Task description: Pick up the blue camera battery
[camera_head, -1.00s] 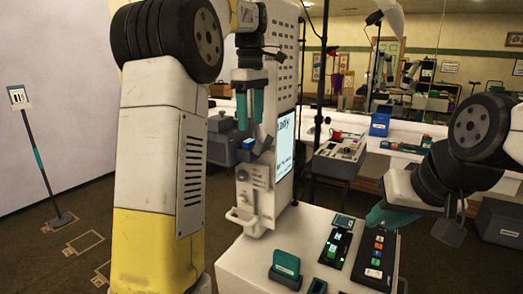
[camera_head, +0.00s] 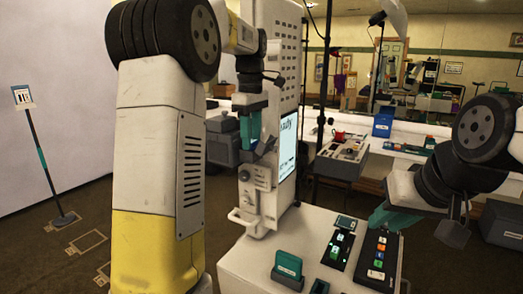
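A small dark-blue block (camera_head: 267,146), probably the blue camera battery, shows on the front of the tall white machine, at the lower right of my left gripper's fingers. It is small and partly hidden. My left gripper (camera_head: 249,132) points down with teal fingers close beside the block. The fingers overlap from this side, so I cannot tell their gap or whether they touch it. My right gripper (camera_head: 390,220) hangs over the right part of the white counter, its teal fingers seen side-on. I cannot tell its opening.
The white counter (camera_head: 240,265) carries a teal block in a dark holder (camera_head: 288,268), a black panel with lit green buttons (camera_head: 338,248) and a black panel with coloured buttons (camera_head: 378,258). A lit screen (camera_head: 288,145) is on the machine. A blue bin (camera_head: 382,126) stands further back.

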